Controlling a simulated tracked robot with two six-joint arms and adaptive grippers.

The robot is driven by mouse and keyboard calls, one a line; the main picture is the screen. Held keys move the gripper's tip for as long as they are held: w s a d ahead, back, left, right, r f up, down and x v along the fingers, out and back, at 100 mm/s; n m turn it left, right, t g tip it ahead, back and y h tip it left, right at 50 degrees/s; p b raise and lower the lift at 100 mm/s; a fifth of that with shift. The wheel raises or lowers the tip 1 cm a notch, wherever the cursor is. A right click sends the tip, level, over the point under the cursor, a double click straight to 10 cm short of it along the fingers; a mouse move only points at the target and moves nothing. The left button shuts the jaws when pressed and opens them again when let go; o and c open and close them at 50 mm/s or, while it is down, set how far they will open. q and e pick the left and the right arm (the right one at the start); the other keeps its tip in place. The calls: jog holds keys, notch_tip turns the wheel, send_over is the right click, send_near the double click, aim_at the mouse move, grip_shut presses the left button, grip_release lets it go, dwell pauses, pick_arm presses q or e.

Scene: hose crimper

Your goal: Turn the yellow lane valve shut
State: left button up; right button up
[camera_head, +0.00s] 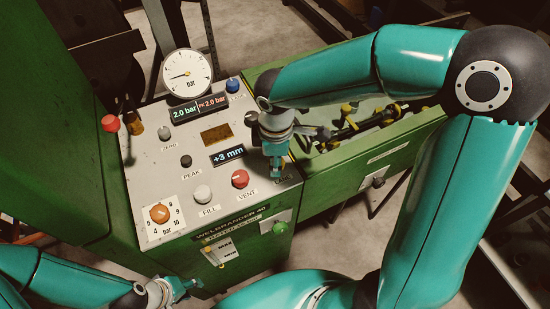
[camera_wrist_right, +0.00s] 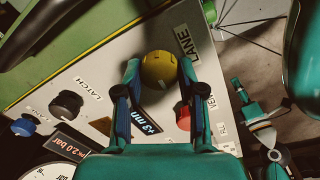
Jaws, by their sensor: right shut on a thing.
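The yellow lane valve (camera_wrist_right: 158,70) is a round knob on the grey panel, next to the printed word LANE. In the right wrist view it sits between the two fingertips of my right gripper (camera_wrist_right: 158,72), which is shut on its sides. In the head view my right gripper (camera_head: 277,168) points down at the panel's right edge and hides the knob. My left gripper (camera_head: 183,288) is low in front of the panel, apart from it. It also shows in the right wrist view (camera_wrist_right: 258,100), with its fingers spread and empty.
Near the lane valve are the red VENT knob (camera_head: 240,179), the white FILL knob (camera_head: 202,194) and the +3 mm display (camera_head: 228,155). A dial gauge (camera_head: 187,73) reads low, and the displays below show 2.0 bar. A green trough (camera_head: 350,160) extends right.

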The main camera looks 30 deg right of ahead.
jog(key=shift+w, duration=0.1)
jog(key=o, duration=1.1)
jog(key=shift+o, duration=0.2)
notch_tip(320, 180, up, 12)
jog(key=shift+s, duration=0.3)
jog(key=shift+a+f, duration=0.1)
jog(key=shift+a, duration=0.05)
